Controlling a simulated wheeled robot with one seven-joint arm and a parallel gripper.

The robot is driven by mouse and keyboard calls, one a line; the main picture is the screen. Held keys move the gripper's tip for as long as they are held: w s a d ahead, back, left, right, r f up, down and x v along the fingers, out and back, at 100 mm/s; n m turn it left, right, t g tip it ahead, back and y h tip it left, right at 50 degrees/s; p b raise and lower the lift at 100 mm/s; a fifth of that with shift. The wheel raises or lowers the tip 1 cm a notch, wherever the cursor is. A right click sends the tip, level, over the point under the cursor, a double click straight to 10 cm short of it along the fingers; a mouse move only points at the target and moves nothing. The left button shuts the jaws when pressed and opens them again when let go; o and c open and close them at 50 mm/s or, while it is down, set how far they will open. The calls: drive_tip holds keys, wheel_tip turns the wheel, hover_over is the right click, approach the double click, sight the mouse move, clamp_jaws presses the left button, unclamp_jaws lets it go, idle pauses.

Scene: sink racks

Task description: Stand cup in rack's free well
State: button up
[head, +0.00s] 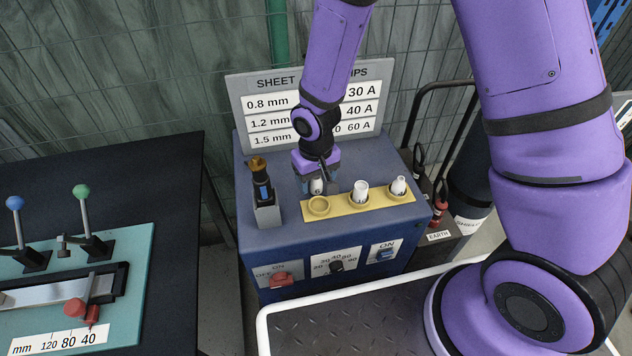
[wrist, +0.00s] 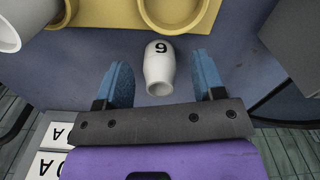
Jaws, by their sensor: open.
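A white cup marked with a dark digit (wrist: 159,66) stands on the blue cabinet top, its rim towards my palm; in the head view it (head: 316,186) is partly hidden. My gripper (head: 318,186) points down over it. Its two blue fingers (wrist: 162,80) are open, one on each side of the cup, with a visible gap on both sides. The yellow rack (head: 340,208) lies just in front. Its left well (head: 319,206) is empty. A white cup stands in the middle well (head: 361,190) and another in the right well (head: 398,186).
A torch in a grey holder (head: 266,212) stands left of the rack. The sign with amp values (head: 262,104) rises behind my gripper. Switches (head: 336,265) sit on the cabinet front. A bench with levers (head: 80,250) is at the left.

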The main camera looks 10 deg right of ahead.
drive_tip(key=shift+f, duration=0.15)
drive_tip(key=c, duration=1.1)
drive_tip(key=shift+o, duration=0.2)
